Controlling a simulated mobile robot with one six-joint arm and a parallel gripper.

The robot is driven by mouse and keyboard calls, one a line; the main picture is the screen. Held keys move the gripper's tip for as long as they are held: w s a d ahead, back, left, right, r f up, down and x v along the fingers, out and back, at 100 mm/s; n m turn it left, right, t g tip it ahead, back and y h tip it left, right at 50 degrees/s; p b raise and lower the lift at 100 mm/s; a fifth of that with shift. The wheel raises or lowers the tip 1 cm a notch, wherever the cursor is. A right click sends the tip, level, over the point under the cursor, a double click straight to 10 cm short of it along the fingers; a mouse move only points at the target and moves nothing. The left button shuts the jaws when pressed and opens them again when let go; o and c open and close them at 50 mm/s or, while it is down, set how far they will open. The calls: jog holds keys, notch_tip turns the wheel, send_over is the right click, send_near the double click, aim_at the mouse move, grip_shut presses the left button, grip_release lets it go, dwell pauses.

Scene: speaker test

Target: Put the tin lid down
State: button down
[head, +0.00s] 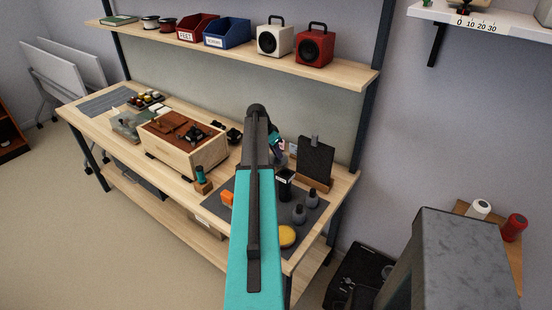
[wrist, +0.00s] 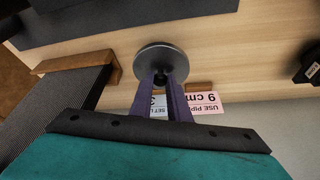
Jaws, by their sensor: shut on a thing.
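The tin lid, a round grey disc (wrist: 160,58) with a dark knob, shows in the wrist view. My gripper (wrist: 163,82) is shut on its knob, one finger on each side. The lid is over or on the pale wooden tabletop; I cannot tell if it touches. In the head view my arm hides most of the lid and fingers. A dark tin with a white label (head: 284,182) stands on the grey mat, just right of my arm; its top is hard to make out.
A dark board in a wooden stand (head: 315,160) stands right of my gripper. Two grey bottles (head: 298,213) and a yellow round thing (head: 287,236) are on the mat. A wooden box (head: 180,150) stands to the left. A pink card (wrist: 206,103) lies by the fingers.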

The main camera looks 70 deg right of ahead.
aim_at(276, 158)
jog(key=shift+f, duration=0.15)
jog(key=shift+f+p, duration=0.7)
jog(key=shift+f, duration=1.15)
jog(key=shift+f, duration=0.15)
jog(key=c, duration=1.7)
grip_release()
jog(key=shift+r, duration=0.25)
jog(key=shift+b+v, duration=1.8)
jog(key=shift+v, duration=4.1)
jog(key=shift+a, duration=0.15)
